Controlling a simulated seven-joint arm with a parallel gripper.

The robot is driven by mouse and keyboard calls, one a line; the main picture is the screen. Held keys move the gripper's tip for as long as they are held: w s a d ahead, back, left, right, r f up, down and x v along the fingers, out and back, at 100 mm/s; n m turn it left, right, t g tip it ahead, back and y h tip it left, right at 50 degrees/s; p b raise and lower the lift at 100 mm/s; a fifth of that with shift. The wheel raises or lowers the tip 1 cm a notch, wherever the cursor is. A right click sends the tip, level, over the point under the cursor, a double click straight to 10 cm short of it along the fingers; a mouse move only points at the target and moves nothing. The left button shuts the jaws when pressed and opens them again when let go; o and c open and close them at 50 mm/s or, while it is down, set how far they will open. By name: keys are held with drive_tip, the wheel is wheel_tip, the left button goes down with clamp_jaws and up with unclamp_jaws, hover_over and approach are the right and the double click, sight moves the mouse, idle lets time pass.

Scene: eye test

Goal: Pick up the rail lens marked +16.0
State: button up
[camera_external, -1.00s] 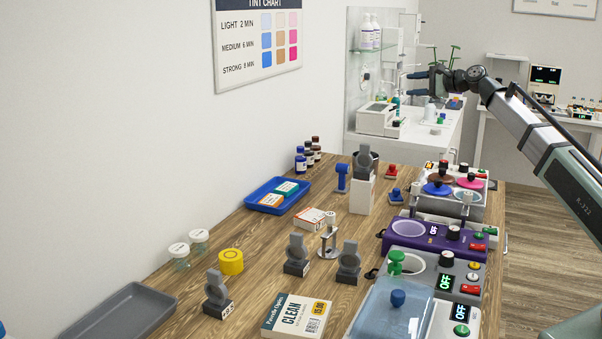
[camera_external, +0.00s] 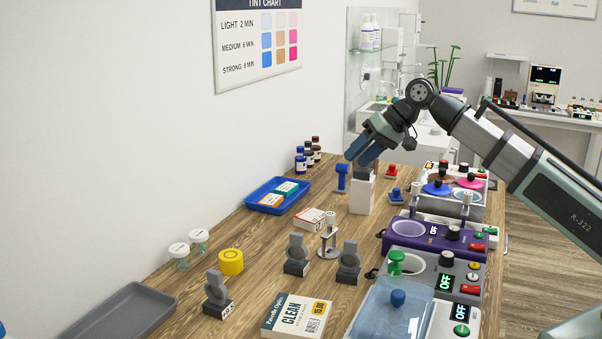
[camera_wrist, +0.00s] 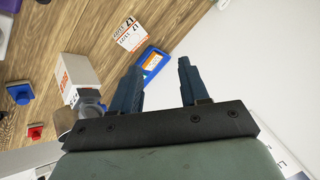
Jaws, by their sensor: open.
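Several grey rail lenses stand upright on dark feet on the wooden table. I cannot tell which is marked +16.0. My gripper (camera_external: 356,157) is open and empty near the pedestal top; its two blue fingers (camera_wrist: 158,68) are apart in the wrist view.
A blue tray (camera_external: 252,204) with boxes lies left of the pedestal. A metal stand (camera_external: 328,240), a yellow roll (camera_external: 231,262) and a CLEAN box (camera_external: 296,315) share the table. Heaters, including a purple one (camera_external: 425,244), line the right edge. A grey tray (camera_external: 125,312) lies front left.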

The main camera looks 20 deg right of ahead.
sight(355, 242)
drive_tip(key=s+a+f+n+h, duration=0.1)
drive_tip(key=s+a+n, duration=0.15)
drive_tip(key=s, duration=0.35)
drive_tip(key=s+a+f+n+g+h, duration=0.1)
drive_tip(key=s+n, duration=0.2)
drive_tip(key=s, duration=0.3)
drive_tip(key=s+a+f+n+h, duration=0.1)
drive_tip(key=s+a+f+n, duration=0.15)
drive_tip(key=s, duration=0.25)
drive_tip(key=shift+h, duration=0.3)
drive_tip(key=shift+x, duration=3.7)
drive_tip(key=shift+s+d+f+x, duration=0.1)
drive_tip(key=shift+s+x, duration=0.05)
drive_tip(key=shift+x, duration=0.7)
drive_tip(key=shift+s+d+f+x, duration=0.1)
drive_tip(key=shift+s+x, duration=0.05)
drive_tip(key=shift+x, duration=0.75)
drive_tip(key=shift+s+d+x, duration=0.1)
drive_tip(key=shift+x, duration=0.75)
drive_tip(key=shift+c, duration=0.4)
clamp_jaws()
